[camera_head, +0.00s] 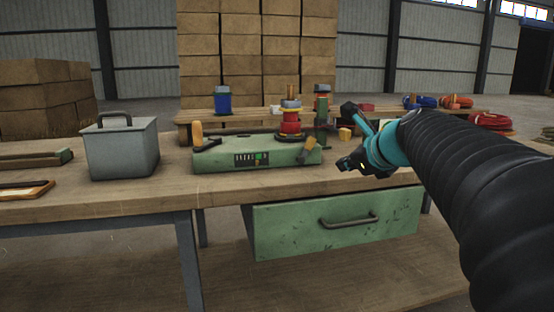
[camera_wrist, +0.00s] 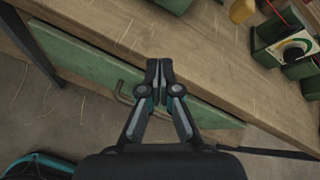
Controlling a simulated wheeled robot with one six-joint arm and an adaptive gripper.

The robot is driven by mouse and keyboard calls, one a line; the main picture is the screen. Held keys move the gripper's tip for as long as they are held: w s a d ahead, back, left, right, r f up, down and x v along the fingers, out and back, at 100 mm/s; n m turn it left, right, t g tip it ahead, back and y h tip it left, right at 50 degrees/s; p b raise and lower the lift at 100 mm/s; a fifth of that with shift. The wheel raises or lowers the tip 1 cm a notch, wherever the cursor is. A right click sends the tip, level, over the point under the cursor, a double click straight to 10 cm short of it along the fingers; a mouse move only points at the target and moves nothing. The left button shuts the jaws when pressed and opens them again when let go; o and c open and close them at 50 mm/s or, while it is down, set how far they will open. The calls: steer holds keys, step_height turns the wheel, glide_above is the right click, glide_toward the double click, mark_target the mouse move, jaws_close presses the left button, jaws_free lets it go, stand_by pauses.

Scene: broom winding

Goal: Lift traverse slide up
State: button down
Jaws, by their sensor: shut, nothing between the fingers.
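My gripper (camera_head: 346,163) is right of the machine, near the bench's front edge, apart from the post. In the wrist view my gripper (camera_wrist: 160,70) has its fingertips together and holds nothing, over the bench edge and drawer handle.
A grey lidded box (camera_head: 120,150) stands left of the machine. A yellow-handled lever (camera_head: 198,135) and another yellow-ended handle (camera_head: 308,150) are at the machine's ends. A yellow block (camera_head: 345,134) lies behind my gripper. A green drawer (camera_head: 335,225) hangs below the bench.

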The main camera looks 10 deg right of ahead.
mark_target(346, 132)
steer(key=w+d+r+m+t+h+b, duration=0.1)
steer(key=w+d+r+m, duration=0.2)
steer(key=d+m, duration=0.3)
steer(key=shift+w+d+m+t, duration=0.35)
steer(key=shift+d+m+t, duration=0.05)
steer(key=shift+d, duration=0.1)
steer(key=shift+w+f, duration=0.1)
steer(key=b+x, duration=0.1)
steer(key=x, duration=0.8)
steer(key=shift+w+f, duration=0.2)
steer(key=shift+w, duration=0.15)
step_height(346, 132, up, 4)
steer(key=p, duration=0.4)
steer(key=shift+r, duration=0.1)
